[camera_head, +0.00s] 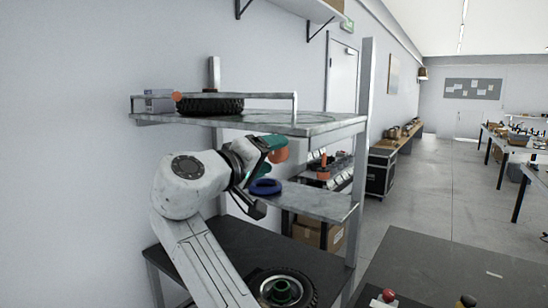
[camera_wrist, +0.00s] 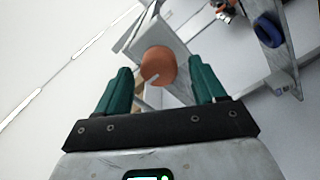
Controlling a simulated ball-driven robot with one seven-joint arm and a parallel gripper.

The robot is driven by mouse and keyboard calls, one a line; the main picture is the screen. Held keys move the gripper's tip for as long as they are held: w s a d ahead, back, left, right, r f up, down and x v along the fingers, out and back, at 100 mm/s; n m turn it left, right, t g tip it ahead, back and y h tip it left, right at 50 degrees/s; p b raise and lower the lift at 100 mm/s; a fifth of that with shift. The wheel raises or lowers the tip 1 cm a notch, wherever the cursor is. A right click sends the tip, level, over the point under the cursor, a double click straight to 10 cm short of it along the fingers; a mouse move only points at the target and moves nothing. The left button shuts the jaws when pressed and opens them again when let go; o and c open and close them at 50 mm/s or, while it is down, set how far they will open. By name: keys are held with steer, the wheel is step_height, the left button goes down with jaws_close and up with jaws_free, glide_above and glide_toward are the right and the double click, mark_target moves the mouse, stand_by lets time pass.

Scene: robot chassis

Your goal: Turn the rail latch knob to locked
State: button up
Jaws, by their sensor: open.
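The rail latch knob is an orange round knob (camera_wrist: 158,62) on a pale grey block (camera_wrist: 177,38) in the wrist view. A short pale mark on its face runs to the lower left. In the head view an orange round part (camera_head: 280,155) shows beside my gripper's teal fingertips. My gripper (camera_wrist: 160,85) is open, with one teal finger to each side of the knob and visible gaps between. Its fingers (camera_head: 267,157) are below the upper shelf in the head view. I cannot tell how deep the knob sits between them.
The upper shelf (camera_head: 335,122) carries a tyre (camera_head: 210,104), a small box and another orange disc (camera_head: 177,96) at the left. A blue ring (camera_head: 265,186) lies on the lower shelf (camera_head: 325,203). A dark bench (camera_head: 440,270) stands at the front right.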

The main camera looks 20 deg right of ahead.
steer(key=b+v, duration=0.2)
steer(key=v, duration=0.6)
steer(key=shift+a, duration=0.2)
steer(key=shift+s, duration=0.15)
steer(key=s+d+f+g+y, duration=0.2)
steer(key=s+d+f+y, duration=0.15)
steer(key=f, duration=0.95)
steer(key=s+d+f+n+g+y, duration=0.1)
steer(key=s+d+f+y, duration=0.3)
steer(key=f, duration=0.9)
steer(key=s+d+f+g, duration=0.25)
steer(key=d+f, duration=0.35)
steer(key=f, duration=0.7)
steer(key=s+d+f+m+g+y, duration=0.1)
steer(key=s+d+f+g+y, duration=0.2)
steer(key=s+f, duration=1.15)
steer(key=s+f+y, duration=0.1)
steer(key=s+y, duration=0.1)
steer(key=s, duration=0.7)
steer(key=s+f+m+g+y, duration=0.1)
steer(key=s+y, duration=0.1)
steer(key=s, duration=0.7)
steer(key=shift+s+d+f, duration=0.2)
steer(key=shift+s+f, duration=0.1)
steer(key=shift+f, duration=0.1)
